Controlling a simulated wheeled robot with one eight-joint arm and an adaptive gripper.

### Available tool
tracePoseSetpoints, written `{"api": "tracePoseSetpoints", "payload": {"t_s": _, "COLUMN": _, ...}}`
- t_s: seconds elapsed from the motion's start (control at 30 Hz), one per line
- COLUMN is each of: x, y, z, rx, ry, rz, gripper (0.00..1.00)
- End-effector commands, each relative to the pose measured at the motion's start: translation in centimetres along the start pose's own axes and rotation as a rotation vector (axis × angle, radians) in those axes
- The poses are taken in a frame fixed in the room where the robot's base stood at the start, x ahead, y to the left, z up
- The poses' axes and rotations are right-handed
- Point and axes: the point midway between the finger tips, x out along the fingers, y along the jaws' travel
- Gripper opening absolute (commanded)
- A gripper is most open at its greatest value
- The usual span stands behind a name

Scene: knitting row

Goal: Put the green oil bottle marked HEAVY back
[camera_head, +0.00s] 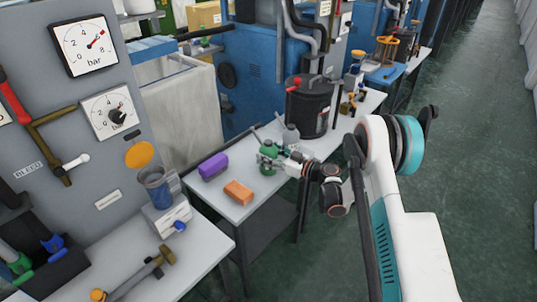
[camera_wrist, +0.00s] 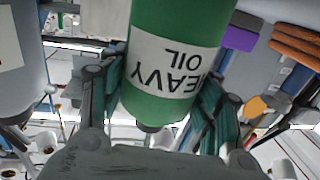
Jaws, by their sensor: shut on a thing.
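The green oil bottle (camera_wrist: 178,22) fills the middle of the wrist view. Its white label reads HEAVY OIL, upside down in that picture. My gripper (camera_wrist: 160,85) is shut on it, with one finger on each side of the bottle. In the head view the green bottle (camera_head: 268,148) is small and partly covered by my gripper (camera_head: 272,161), over the grey table (camera_head: 237,207). I cannot tell whether the bottle's base touches the table.
A grey bottle (camera_head: 290,136) stands close behind the green one. A black drum (camera_head: 310,106) stands further back.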

Motion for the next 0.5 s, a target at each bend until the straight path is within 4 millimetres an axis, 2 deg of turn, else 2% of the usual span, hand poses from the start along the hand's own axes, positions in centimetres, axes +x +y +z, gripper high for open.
{"api": "tracePoseSetpoints", "payload": {"t_s": 0.03, "x": 0.0, "y": 0.0, "z": 0.12, "rx": 0.0, "ry": 0.0, "rz": 0.0, "gripper": 0.6}}
{"api": "tracePoseSetpoints", "payload": {"t_s": 0.1, "x": 0.0, "y": 0.0, "z": 0.09, "rx": 0.0, "ry": 0.0, "rz": 0.0, "gripper": 0.76}}
{"api": "tracePoseSetpoints", "payload": {"t_s": 0.13, "x": 0.0, "y": 0.0, "z": 0.09, "rx": 0.0, "ry": 0.0, "rz": 0.0, "gripper": 0.78}}
{"api": "tracePoseSetpoints", "payload": {"t_s": 0.5, "x": 0.0, "y": 0.0, "z": -0.08, "rx": 0.0, "ry": 0.0, "rz": 0.0, "gripper": 0.78}}
